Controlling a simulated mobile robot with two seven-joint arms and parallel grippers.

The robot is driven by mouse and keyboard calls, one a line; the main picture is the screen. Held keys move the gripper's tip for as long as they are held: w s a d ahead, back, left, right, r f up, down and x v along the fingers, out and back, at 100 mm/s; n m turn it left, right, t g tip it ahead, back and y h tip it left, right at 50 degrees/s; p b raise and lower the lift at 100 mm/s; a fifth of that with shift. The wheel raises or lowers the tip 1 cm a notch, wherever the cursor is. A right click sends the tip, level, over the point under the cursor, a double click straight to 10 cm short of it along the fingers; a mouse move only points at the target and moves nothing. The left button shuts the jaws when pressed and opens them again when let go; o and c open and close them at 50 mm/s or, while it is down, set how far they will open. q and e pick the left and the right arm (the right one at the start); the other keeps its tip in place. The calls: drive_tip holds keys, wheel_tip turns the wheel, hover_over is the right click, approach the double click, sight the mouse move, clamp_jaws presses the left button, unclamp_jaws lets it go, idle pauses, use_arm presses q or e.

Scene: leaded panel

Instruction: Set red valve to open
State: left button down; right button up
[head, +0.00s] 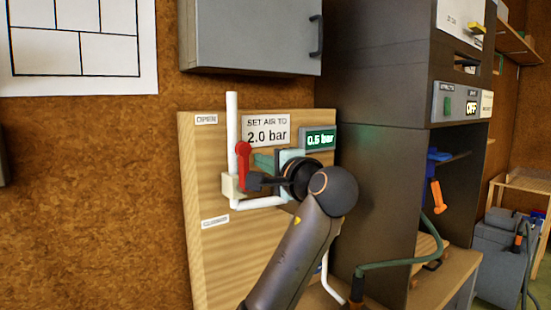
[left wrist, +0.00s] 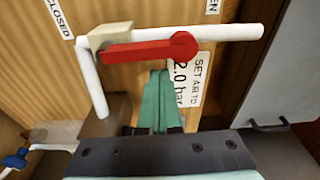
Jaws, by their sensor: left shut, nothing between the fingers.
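The red valve (head: 243,165) is a red lever with a round end on a beige block, set on white pipe on a wooden board. Its lever points up along the pipe, toward the upper label; the left wrist view shows the red lever (left wrist: 145,50) with its round end toward "OPEN" and away from "CLOSED". My left gripper (head: 260,159) is beside the lever, to its right in the head view. In the left wrist view its green fingers (left wrist: 159,98) are together and empty, close to the lever; I cannot tell whether they touch it. My right gripper is not in view.
A sign (head: 266,131) reads "SET AIR TO 2.0 bar"; the display (head: 319,139) reads 0.5 bar. A grey cabinet (head: 250,40) hangs above the board. A tall dark cabinet (head: 375,110) stands close on the right. A blue knob (left wrist: 16,159) shows in the left wrist view.

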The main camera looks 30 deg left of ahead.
use_arm(q)
drive_tip(key=shift+s+a, duration=0.15)
drive_tip(key=shift+s, duration=0.6)
drive_tip(key=shift+s+a+n, duration=0.15)
drive_tip(key=shift+s+n, duration=0.25)
drive_tip(key=shift+s, duration=0.2)
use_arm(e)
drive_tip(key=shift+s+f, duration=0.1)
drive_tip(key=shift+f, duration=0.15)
use_arm(q)
drive_tip(key=shift+w, duration=0.1)
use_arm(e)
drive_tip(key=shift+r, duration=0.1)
